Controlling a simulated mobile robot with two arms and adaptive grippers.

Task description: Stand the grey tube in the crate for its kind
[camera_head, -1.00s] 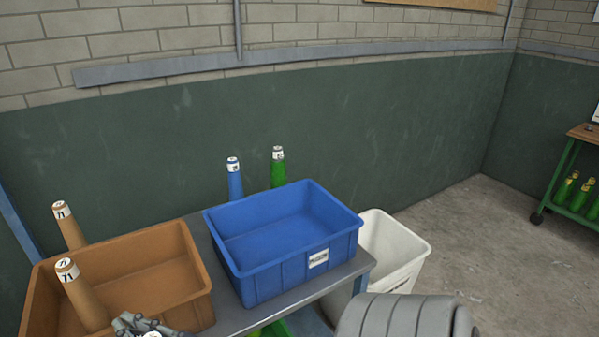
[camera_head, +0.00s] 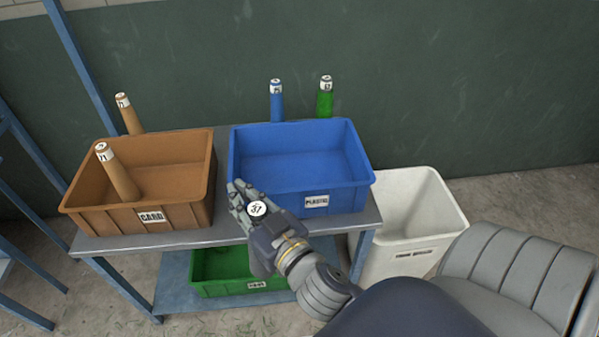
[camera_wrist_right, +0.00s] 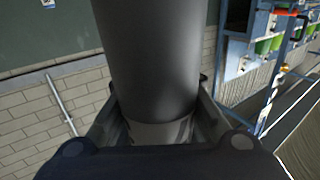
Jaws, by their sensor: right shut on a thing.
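My right gripper (camera_head: 242,200) is shut on the grey tube, which fills the middle of the right wrist view (camera_wrist_right: 150,60). In the head view only its white end cap marked 37 (camera_head: 258,209) shows clearly, in front of the blue crate's near left corner. The brown crate (camera_head: 185,217) reads CARD and has a brown tube (camera_head: 120,175) leaning in it. The blue crate (camera_head: 270,199) reads PLASTIC and looks empty. A green crate (camera_head: 212,288) sits on the lower shelf, its label too small to read. My left gripper is not in view.
A brown tube (camera_head: 129,116), a blue tube (camera_head: 276,104) and a green tube (camera_head: 325,103) rise behind the crates, their lower ends hidden. A white bin (camera_head: 400,262) stands on the floor right of the bench (camera_head: 150,240). Blue posts (camera_head: 80,65) rise at left.

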